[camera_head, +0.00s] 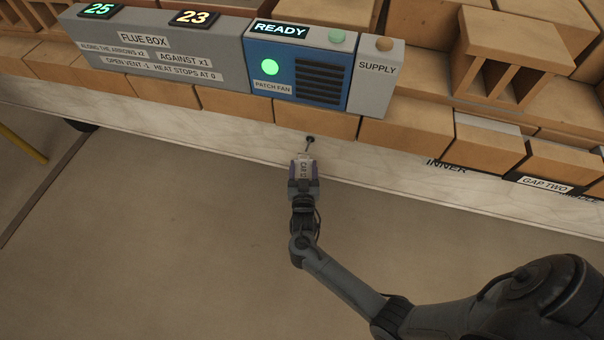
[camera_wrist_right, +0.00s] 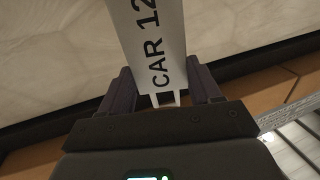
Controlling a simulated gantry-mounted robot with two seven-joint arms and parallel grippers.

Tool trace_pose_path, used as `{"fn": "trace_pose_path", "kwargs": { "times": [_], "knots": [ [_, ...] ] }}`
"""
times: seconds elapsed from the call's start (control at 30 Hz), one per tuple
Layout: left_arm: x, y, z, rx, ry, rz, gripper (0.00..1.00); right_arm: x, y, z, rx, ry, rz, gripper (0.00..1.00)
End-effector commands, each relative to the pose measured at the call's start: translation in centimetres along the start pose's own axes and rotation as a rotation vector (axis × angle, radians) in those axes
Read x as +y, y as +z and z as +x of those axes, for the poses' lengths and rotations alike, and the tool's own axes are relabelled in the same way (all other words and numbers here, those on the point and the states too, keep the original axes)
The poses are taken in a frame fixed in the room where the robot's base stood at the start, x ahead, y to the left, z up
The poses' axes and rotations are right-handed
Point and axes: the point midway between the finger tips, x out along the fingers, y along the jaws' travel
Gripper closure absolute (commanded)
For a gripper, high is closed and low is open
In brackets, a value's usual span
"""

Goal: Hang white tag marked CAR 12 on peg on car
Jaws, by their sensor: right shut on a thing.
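The white tag (camera_wrist_right: 150,45) marked CAR 12 is between the fingers of my right gripper (camera_wrist_right: 162,82) in the wrist view. The lettering runs along its length, and its far end leaves the top of that view. In the head view, the tag (camera_head: 304,166) shows small in my right gripper (camera_head: 304,170), which is shut on it. The dark peg (camera_head: 309,140) stands on the pale side of the car (camera_head: 230,127), just beyond the tag's far end. I cannot tell whether tag and peg touch. My left gripper is not in view.
A grey flue box (camera_head: 165,60) reading 25 and 23, a blue patch fan box (camera_head: 297,68) showing READY, and a supply box (camera_head: 375,75) stand on the car. Orange-brown bricks (camera_head: 405,137) line its edge. The floor (camera_head: 150,240) in front is clear.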

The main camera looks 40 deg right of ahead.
Motion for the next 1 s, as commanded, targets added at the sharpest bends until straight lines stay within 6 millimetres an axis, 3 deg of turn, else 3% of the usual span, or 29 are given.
{"fn": "trace_pose_path", "kwargs": {
  "times": [0.5,1.0],
  "knots": [
    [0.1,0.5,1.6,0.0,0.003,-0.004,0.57,0.9,0.3,3.0,0.002,0.001,-0.001,0.68],
    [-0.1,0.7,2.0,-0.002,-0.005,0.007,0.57,1.1,1.1,4.0,0.0,0.001,-0.001,0.68]
  ]
}}
